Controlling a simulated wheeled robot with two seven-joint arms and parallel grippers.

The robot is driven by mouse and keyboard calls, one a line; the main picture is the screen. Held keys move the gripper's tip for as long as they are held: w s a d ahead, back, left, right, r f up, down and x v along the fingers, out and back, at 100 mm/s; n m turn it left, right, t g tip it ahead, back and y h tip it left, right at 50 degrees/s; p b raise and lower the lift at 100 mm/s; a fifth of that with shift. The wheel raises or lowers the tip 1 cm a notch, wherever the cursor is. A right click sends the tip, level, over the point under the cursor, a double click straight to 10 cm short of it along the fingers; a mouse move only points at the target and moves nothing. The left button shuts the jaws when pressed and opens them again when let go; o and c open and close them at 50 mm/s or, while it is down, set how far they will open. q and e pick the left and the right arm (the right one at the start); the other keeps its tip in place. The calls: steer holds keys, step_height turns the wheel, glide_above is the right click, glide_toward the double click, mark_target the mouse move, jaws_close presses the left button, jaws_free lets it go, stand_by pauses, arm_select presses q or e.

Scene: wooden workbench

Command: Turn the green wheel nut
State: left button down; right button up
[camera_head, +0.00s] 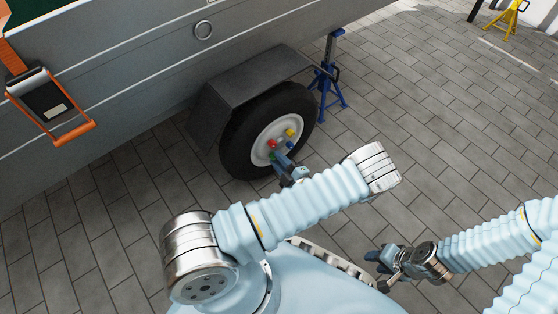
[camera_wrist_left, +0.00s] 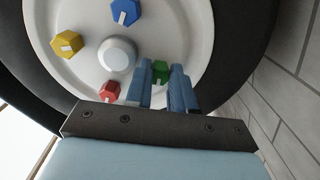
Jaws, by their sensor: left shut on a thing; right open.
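The green wheel nut (camera_wrist_left: 161,72) sits on the white rim of the wheel (camera_head: 242,143), with the black tyre around it. In the left wrist view it lies between the blue fingertips of my left gripper (camera_wrist_left: 162,74), which is shut on it. In the head view my left gripper (camera_head: 281,160) reaches the lower part of the wheel, and only a little of the green nut (camera_head: 273,154) shows there. My right gripper (camera_head: 376,261) is open and empty, low over the paving, well away from the wheel.
A red nut (camera_wrist_left: 110,91), a yellow nut (camera_wrist_left: 67,43) and a blue nut (camera_wrist_left: 126,12) surround the hub cap (camera_wrist_left: 117,55). A dark mudguard (camera_head: 240,88) covers the tyre's top. A blue jack stand (camera_head: 327,75) stands right of the wheel.

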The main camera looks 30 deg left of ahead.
arm_select(q)
steer(key=shift+d+m, duration=0.1)
steer(key=shift+m, duration=0.8)
steer(key=shift+f, duration=0.1)
steer(key=c, duration=1)
jaws_free()
steer(key=shift+o, duration=0.2)
steer(key=p+v, duration=0.1)
steer(key=v, duration=1.2)
steer(key=shift+d, duration=0.3)
steer(key=shift+s, duration=0.15)
